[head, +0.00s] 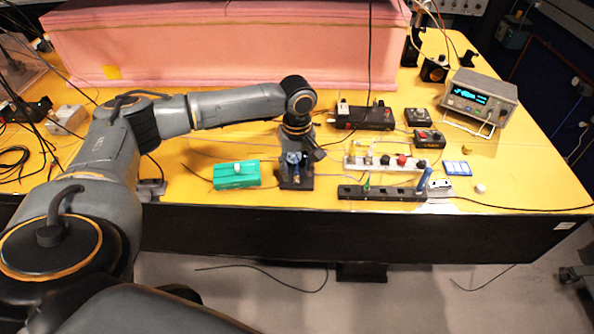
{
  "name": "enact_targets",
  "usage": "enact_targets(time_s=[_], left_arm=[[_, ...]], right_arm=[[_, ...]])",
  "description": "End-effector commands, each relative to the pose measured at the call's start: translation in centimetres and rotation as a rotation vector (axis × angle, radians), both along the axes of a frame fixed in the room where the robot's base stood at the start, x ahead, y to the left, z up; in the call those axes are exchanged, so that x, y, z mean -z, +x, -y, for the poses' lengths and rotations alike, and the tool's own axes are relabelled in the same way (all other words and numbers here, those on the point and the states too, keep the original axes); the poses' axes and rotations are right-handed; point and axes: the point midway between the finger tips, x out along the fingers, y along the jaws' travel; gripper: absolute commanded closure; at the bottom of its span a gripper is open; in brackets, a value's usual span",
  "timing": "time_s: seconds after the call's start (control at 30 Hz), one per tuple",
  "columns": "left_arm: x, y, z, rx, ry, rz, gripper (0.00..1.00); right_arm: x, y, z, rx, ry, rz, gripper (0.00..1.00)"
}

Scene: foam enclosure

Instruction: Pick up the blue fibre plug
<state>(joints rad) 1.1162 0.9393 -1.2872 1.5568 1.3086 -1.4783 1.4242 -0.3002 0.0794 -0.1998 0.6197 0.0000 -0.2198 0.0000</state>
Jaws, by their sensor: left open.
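My left arm reaches in from the left, and its gripper (300,158) points down over the table near the front edge. The gripper is open. A small blue part (292,158) shows right at the gripper, above a small black stand (297,183); it may be the blue fibre plug, but the gripper partly hides it. I cannot tell whether the fingers touch it. A blue upright cylinder (425,178) stands farther right, by the black strip. My right gripper is not in view.
A green box (237,175) is just left of the stand. A black strip (382,193) and a white strip (385,163) lie to the right. Black boxes (363,117) and a lit meter (479,97) stand farther back. A pink foam block (220,50) closes the rear.

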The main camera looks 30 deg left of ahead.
Motion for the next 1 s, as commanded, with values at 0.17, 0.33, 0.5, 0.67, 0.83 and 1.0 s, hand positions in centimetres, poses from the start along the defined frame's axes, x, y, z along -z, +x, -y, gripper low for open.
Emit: enact_targets(time_s=[0.17,0.33,0.5,0.67,0.83,1.0], left_arm=[[0.0,0.0,0.0,0.001,0.0,0.0,0.67],[0.0,0.0,0.0,0.001,0.0,0.0,1.0],[0.0,0.0,0.0,0.001,0.0,0.0,1.0],[-0.1,0.0,0.0,0.001,-0.001,0.001,1.0],[-0.9,0.1,0.0,0.0,-0.001,0.002,1.0],[-3.5,-0.2,0.3,0.003,-0.001,0.004,1.0]], right_arm=[[0.0,0.0,0.0,0.0,0.0,0.0,0.56],[0.0,0.0,0.0,0.0,0.0,0.0,0.56],[0.0,0.0,0.0,0.0,0.0,0.0,0.56],[0.1,0.0,0.0,0.0,0.0,0.0,0.56],[0.6,0.0,0.0,0.0,0.0,0.0,0.56],[1.6,0.0,0.0,0.0,0.0,0.0,0.56]])
